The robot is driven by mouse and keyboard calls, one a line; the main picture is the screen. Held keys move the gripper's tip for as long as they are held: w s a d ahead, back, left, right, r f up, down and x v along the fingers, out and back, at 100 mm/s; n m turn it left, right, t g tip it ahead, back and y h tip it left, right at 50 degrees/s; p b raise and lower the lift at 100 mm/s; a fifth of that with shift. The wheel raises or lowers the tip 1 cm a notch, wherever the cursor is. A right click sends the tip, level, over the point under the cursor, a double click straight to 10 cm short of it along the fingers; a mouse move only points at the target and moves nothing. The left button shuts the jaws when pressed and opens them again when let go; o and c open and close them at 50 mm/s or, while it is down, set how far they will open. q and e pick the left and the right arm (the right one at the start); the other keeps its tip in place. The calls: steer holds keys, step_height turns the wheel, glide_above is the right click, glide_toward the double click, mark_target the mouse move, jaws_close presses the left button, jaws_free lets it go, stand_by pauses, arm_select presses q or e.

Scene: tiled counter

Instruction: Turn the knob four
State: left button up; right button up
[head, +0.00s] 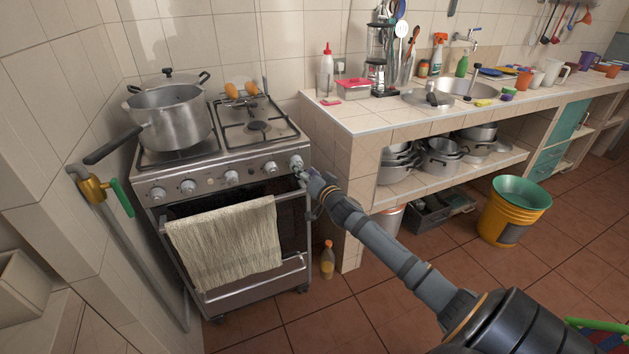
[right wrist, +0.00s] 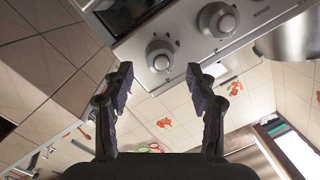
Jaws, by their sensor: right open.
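The stove (head: 220,190) has a row of round grey knobs along its front panel. The rightmost knob (head: 296,162) is at the panel's right end, with another knob (head: 270,167) to its left. My right gripper (head: 306,180) is just in front of and below the rightmost knob. In the right wrist view my right gripper (right wrist: 160,75) is open and empty, with an end knob (right wrist: 160,57) just beyond and between its fingertips. A second knob (right wrist: 217,18) shows further up and right. No number is readable on the knobs. My left gripper is not in view.
A towel (head: 226,245) hangs on the oven door handle below the knobs. A large pot (head: 172,117) stands on the stove's left side. The tiled counter (head: 350,120) stands close to the stove's right. A bottle (head: 327,260) is on the floor between them.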

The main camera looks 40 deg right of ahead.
steer(key=s+a, duration=0.1)
steer(key=s, duration=0.8)
steer(key=shift+s+a+r, duration=0.15)
steer(key=shift+s+a, duration=0.05)
steer(key=shift+d, duration=0.1)
